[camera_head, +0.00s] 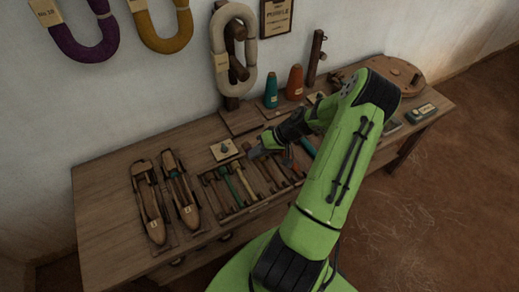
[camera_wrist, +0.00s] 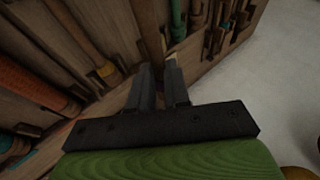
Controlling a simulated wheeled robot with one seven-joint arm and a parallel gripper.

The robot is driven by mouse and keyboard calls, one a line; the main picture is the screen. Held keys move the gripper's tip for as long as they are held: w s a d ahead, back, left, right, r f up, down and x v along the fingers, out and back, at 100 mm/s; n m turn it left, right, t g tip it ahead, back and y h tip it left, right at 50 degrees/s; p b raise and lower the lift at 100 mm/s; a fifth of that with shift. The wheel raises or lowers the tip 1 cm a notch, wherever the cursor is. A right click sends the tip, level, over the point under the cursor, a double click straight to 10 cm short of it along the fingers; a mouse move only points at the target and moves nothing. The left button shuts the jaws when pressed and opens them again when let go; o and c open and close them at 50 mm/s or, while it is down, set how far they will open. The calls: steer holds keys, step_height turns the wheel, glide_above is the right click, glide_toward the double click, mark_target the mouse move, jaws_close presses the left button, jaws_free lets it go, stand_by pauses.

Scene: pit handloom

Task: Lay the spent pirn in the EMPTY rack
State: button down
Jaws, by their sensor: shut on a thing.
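My gripper (camera_head: 257,153) is low over the back of the wooden racks (camera_head: 262,199) on the bench. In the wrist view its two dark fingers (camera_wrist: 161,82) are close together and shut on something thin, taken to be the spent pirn. An orange pirn (camera_wrist: 28,85) lies in a rack in the wrist view. I cannot tell which rack is empty.
Two wooden shuttles (camera_head: 150,203) lie left of the racks. A small plaque (camera_head: 224,149) with a grey piece is beside my gripper. A teal cone (camera_head: 271,91), an orange cone (camera_head: 295,82) and a skein stand (camera_head: 232,60) are behind. The bench's left end is bare.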

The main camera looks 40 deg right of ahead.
step_height(320, 180, down, 8)
steer(key=b, duration=0.5)
steer(key=shift+r, duration=0.1)
steer(key=shift+r, duration=0.1)
steer(key=c, duration=1)
jaws_free()
steer(key=shift+o, duration=0.2)
steer(key=shift+o, duration=1)
steer(key=shift+s+d, duration=0.1)
